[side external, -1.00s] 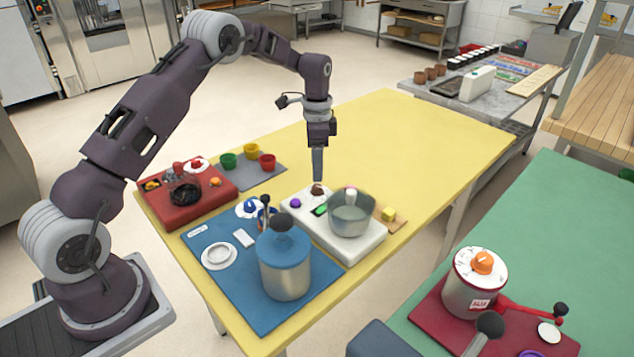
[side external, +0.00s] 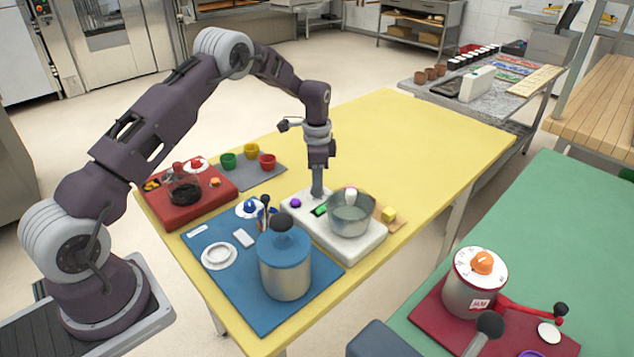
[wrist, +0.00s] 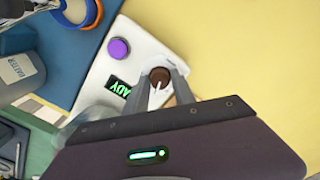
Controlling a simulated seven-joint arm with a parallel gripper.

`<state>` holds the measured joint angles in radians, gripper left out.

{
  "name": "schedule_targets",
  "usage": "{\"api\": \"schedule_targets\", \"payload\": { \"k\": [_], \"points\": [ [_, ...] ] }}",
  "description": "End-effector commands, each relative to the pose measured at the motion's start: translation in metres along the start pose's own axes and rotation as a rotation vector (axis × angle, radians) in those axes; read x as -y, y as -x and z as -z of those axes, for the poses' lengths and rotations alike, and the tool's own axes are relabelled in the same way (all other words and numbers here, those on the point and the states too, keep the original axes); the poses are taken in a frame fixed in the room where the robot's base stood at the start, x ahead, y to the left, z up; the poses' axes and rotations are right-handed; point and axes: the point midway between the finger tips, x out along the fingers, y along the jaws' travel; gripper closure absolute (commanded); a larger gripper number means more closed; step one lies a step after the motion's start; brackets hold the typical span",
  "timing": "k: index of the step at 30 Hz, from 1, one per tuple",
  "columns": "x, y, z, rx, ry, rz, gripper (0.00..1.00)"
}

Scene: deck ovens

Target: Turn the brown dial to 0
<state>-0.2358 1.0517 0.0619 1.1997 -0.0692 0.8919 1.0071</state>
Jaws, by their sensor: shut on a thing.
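The brown dial (wrist: 159,77) is a small round knob with a white pointer line, on the white machine base (side external: 359,246). In the side external view my gripper hides it. My gripper (side external: 317,193) points straight down at the base's far-left part. In the wrist view my gripper (wrist: 162,81) has its two fingers on either side of the dial, shut on it. The dial's scale marks cannot be read. Next to the dial are a purple button (wrist: 118,51) and a dark display with green letters (wrist: 119,88), of which "ADY" can be read.
A metal bowl (side external: 351,216) stands on the white base close to my gripper's right. A blue mat (side external: 205,241) with a blue-lidded pot (side external: 284,265) is in front. A red unit (side external: 212,188) lies to the left. The yellow table is clear behind.

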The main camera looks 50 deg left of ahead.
Motion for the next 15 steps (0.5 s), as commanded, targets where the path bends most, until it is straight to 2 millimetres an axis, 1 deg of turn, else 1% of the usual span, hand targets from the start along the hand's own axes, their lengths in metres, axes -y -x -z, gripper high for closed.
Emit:
{"api": "schedule_targets", "payload": {
  "k": [8,15],
  "points": [
    [0.0006,0.0003,0.0000,0.000,0.070,0.002,1.00],
    [0.0003,0.0002,0.0000,0.000,0.244,0.001,1.00]
  ]
}}
